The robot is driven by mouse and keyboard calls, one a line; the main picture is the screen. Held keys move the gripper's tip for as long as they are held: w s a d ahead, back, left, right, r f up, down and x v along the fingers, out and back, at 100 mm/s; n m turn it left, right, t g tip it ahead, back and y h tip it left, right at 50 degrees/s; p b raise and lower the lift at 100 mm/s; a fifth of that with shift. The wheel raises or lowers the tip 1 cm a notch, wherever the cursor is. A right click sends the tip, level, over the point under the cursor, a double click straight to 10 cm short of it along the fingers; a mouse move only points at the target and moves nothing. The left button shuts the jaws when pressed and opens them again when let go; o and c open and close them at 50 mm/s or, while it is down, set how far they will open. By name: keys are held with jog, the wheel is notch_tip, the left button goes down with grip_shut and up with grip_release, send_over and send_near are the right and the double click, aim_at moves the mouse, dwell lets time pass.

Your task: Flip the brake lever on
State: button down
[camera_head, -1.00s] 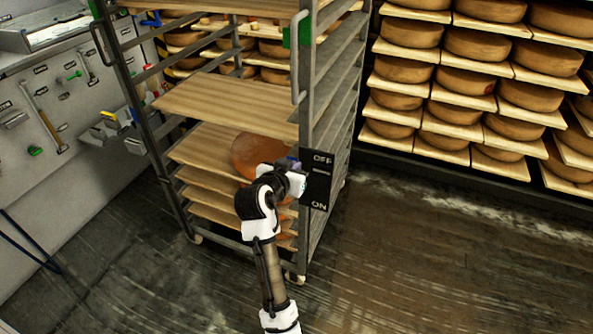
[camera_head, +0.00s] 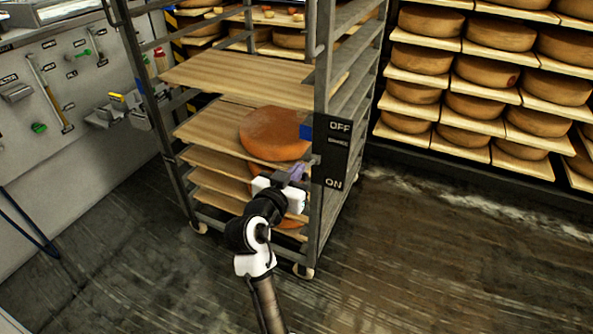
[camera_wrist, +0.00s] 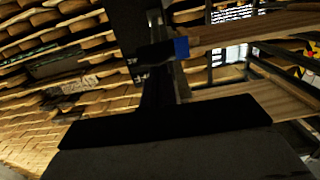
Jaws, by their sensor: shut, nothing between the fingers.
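The brake lever (camera_head: 306,131) shows a blue end at the left edge of a black panel (camera_head: 337,155) on the rack's front post. The panel reads OFF at the top and ON at the bottom, and the lever's blue end is level with OFF. In the wrist view the lever (camera_wrist: 181,48) sticks out sideways with its blue tip to the right. My gripper (camera_head: 296,172) is shut and empty, below the lever and left of the panel's lower half. It looks apart from the lever; whether it touches the post I cannot tell.
The metal rack (camera_head: 322,190) holds wooden boards (camera_head: 235,80) and an orange cheese wheel (camera_head: 275,133) just behind my gripper. Full cheese shelves (camera_head: 490,110) stand at the right, a tool wall (camera_head: 60,100) at the left. The floor (camera_head: 430,270) at front right is clear.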

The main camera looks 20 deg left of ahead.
jog(key=shift+f, duration=0.2)
jog(key=shift+r, duration=0.1)
dwell(0.4)
notch_tip(320, 180, up, 20)
jog(key=p, duration=0.2)
dwell(0.6)
